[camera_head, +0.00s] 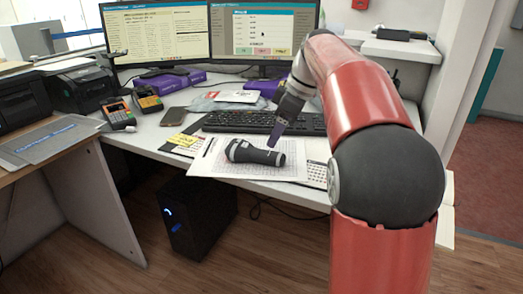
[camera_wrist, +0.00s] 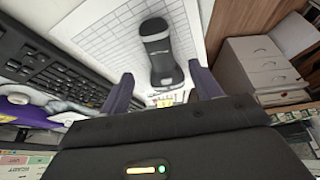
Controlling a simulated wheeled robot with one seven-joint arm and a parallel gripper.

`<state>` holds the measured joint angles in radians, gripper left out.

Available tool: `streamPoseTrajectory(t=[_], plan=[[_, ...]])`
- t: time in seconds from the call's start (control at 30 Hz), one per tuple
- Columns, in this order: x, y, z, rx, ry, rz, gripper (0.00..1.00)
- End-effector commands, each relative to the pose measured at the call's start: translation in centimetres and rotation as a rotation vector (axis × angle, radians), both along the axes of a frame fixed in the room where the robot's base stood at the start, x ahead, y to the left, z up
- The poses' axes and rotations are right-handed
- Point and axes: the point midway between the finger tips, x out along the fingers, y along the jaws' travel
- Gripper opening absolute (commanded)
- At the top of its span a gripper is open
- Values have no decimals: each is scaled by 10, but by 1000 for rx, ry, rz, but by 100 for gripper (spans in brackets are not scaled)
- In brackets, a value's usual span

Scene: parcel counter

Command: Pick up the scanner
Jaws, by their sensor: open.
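The scanner (camera_head: 253,153) is dark grey and black and lies on a white grid-printed sheet near the front edge of the counter. In the wrist view the scanner (camera_wrist: 157,52) lies lengthwise beyond my fingers, with its near end close to the gap between them. My gripper (camera_head: 276,138) is above the sheet, just beyond the right part of the scanner in the head view. In the wrist view my gripper (camera_wrist: 163,85) shows two separated fingers with nothing held between them.
A black keyboard (camera_head: 262,122) lies behind the sheet (camera_head: 290,148). Yellow sticky notes (camera_head: 183,140) and a phone (camera_head: 174,116) are to the left. Two monitors (camera_head: 158,33) stand at the back. Card terminals (camera_head: 118,113) sit at the left.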

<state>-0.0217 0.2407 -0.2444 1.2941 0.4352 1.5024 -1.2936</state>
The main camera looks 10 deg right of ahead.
Motion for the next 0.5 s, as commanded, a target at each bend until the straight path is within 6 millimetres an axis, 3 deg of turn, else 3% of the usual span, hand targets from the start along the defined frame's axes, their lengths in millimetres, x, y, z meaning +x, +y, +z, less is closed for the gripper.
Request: streamPoseTrajectory(t=[0.5], plan=[[10, 16, -65, 1, 1, -1, 64]])
